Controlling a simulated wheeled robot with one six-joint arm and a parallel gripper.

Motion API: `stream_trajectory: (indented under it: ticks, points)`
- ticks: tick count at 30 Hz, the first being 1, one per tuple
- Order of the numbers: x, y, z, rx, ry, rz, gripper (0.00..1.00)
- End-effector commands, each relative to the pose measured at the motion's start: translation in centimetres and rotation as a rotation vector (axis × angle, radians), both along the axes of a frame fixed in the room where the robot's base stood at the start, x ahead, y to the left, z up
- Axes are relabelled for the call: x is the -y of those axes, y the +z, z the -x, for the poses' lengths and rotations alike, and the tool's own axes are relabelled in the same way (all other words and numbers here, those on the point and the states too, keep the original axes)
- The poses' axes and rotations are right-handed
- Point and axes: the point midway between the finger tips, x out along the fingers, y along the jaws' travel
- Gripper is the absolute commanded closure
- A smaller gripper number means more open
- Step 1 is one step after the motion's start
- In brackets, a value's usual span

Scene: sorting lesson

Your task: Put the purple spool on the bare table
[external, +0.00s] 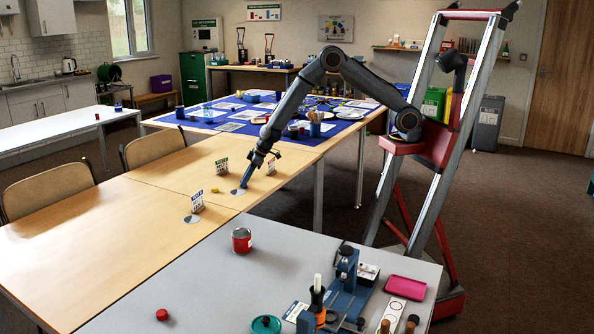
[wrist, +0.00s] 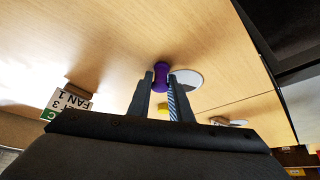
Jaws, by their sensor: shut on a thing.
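The purple spool (wrist: 161,78) shows in the wrist view between the tips of my gripper (wrist: 161,82), which is shut on it. A pale round disc (wrist: 190,78) lies on the wooden table (wrist: 110,40) just right of the spool. I cannot tell whether the spool touches the table. In the external view my gripper (external: 243,186) points down close to the table (external: 110,215), over or beside a pale disc (external: 237,192). I cannot make out the spool there.
A small yellow thing (external: 216,189) lies left of my gripper. Small sign cards stand nearby, one at the front (external: 197,201), one behind (external: 222,167) and one to the right (external: 270,166). Another disc (external: 192,219) lies nearer. A red tin (external: 241,240) stands on the grey table. Wood at left is clear.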

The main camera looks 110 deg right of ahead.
Motion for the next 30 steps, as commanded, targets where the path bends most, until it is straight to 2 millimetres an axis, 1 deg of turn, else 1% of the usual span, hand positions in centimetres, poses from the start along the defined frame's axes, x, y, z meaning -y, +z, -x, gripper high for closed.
stream_trajectory:
  ticks: [9, 10, 13, 22, 26, 29, 30]
  points:
    - [0.0, -0.3, 0.0, 0.0, 0.0, 0.0, 1.0]
    - [0.0, -0.3, 0.0, -0.001, 0.0, 0.0, 0.8]
    - [0.0, -0.2, 0.0, -0.001, 0.0, 0.0, 0.63]
    - [0.0, -0.2, 0.0, 0.0, 0.0, 0.0, 0.63]
    - [0.0, 0.1, 0.0, 0.0, 0.0, 0.0, 0.63]
    - [-0.1, 1.2, 0.5, 0.001, 0.001, 0.001, 0.63]
    - [-0.1, 1.9, 0.8, 0.003, 0.001, 0.001, 0.63]
